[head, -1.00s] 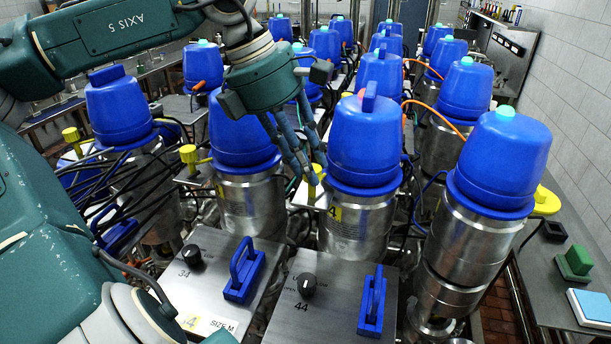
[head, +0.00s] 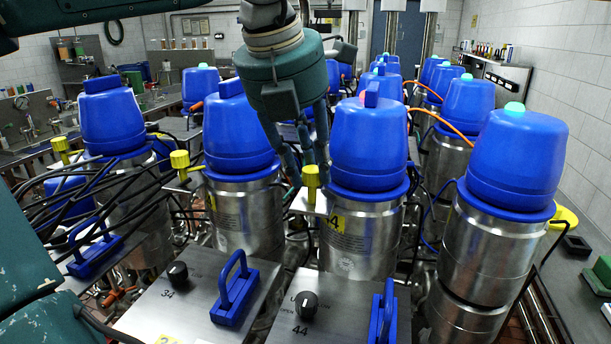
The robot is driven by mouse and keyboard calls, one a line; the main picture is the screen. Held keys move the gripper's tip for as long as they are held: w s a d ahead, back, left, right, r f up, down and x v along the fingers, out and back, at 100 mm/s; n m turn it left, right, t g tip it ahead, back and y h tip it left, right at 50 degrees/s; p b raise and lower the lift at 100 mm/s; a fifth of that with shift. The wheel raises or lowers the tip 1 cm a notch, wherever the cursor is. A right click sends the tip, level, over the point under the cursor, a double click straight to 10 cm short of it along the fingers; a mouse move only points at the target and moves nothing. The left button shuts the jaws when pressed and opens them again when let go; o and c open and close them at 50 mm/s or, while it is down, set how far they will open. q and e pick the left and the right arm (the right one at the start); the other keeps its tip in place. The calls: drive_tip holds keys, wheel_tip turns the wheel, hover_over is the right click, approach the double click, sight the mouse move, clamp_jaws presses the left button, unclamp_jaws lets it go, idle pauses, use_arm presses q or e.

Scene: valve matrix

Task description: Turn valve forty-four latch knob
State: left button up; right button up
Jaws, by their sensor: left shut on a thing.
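The panel marked 44 (head: 340,325) is at the bottom centre, with a black knob (head: 306,303) and a blue handle (head: 382,315) on it. Behind it, a yellow knob (head: 311,178) stands upright beside the blue-capped steel valve (head: 368,150). My left gripper (head: 308,180) points down from above, its fingers on either side of the yellow knob and shut on it. The fingertips are partly hidden by the knob and surrounding parts. My right gripper is not in view.
A panel marked 34 (head: 185,310) with a black knob and blue handle lies to the left. Other blue-capped valves (head: 238,140) crowd both sides and the back. Black cables (head: 105,190) tangle at the left. A grey bench (head: 585,260) runs along the right.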

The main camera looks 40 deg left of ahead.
use_arm(q)
drive_tip(key=shift+w+r+n+y+b, duration=0.25)
drive_tip(key=shift+n+y+b, duration=0.2)
drive_tip(key=shift+n, duration=0.55)
clamp_jaws()
drive_tip(key=shift+r, duration=0.1)
drive_tip(key=o, duration=1.1)
unclamp_jaws()
drive_tip(key=shift+c, duration=0.2)
drive_tip(key=shift+d, duration=0.1)
drive_tip(key=shift+f, duration=0.25)
drive_tip(key=shift+r, duration=0.1)
drive_tip(key=v, duration=1.2)
drive_tip(key=shift+w, duration=0.2)
